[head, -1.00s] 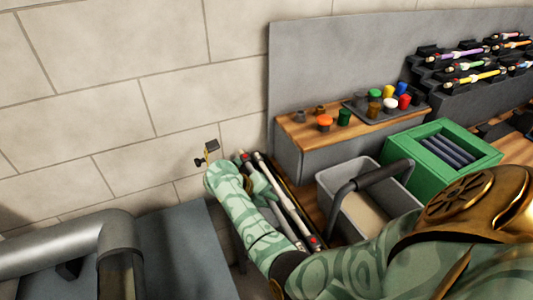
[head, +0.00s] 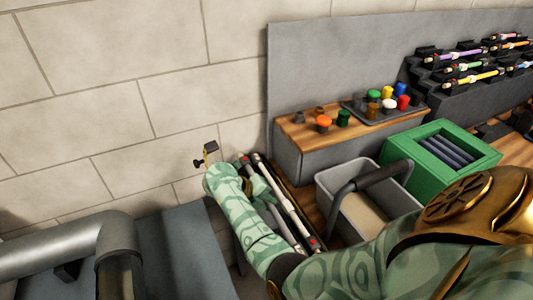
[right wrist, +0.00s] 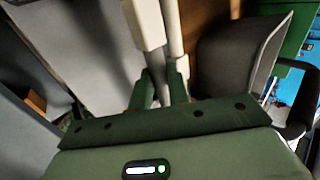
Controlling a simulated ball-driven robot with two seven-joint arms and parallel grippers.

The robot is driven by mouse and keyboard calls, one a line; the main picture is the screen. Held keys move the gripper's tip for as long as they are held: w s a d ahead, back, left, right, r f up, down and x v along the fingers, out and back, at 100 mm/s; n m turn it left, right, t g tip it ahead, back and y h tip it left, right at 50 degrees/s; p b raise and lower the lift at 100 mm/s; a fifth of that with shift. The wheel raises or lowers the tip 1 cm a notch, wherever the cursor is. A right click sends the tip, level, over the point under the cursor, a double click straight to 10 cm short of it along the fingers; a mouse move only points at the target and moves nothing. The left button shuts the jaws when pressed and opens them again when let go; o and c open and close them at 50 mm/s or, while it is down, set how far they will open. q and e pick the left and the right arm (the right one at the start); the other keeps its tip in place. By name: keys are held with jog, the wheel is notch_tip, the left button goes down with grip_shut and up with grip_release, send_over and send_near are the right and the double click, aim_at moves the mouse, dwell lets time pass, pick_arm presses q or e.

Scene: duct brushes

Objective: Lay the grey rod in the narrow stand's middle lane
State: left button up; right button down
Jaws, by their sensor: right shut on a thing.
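My right gripper (head: 258,186) reaches down over the long rods beside the wall. In the right wrist view its green fingers (right wrist: 160,92) are shut on a pale grey rod (right wrist: 149,30), which runs away from them. A second pale rod (right wrist: 174,35) lies close beside it. In the head view a rod with dark and red end parts (head: 289,208) lies in the long narrow stand (head: 318,230), to the right of the gripper. My forearm and hand hide much of the stand, so I cannot tell the lane under the held rod. My left gripper is out of view.
A grey bin (head: 356,207) with a dark handle stands right of the stand. Behind it is a green crate (head: 402,150) holding dark rods. Coloured caps stand on a wooden-topped ledge (head: 300,130). A thick grey pipe (head: 60,240) is at lower left. A small black-and-gold fitting (head: 205,156) shows near the wall.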

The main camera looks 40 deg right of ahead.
jog(key=shift+f+b, duration=0.85)
jog(key=shift+f, duration=0.25)
jog(key=c, duration=1.3)
grip_release()
jog(key=shift+o, duration=0.2)
jog(key=shift+a, duration=0.1)
jog(key=p+v, duration=0.8)
jog(key=v, duration=0.8)
jog(key=shift+r+p, duration=0.25)
jog(key=shift+p, duration=0.05)
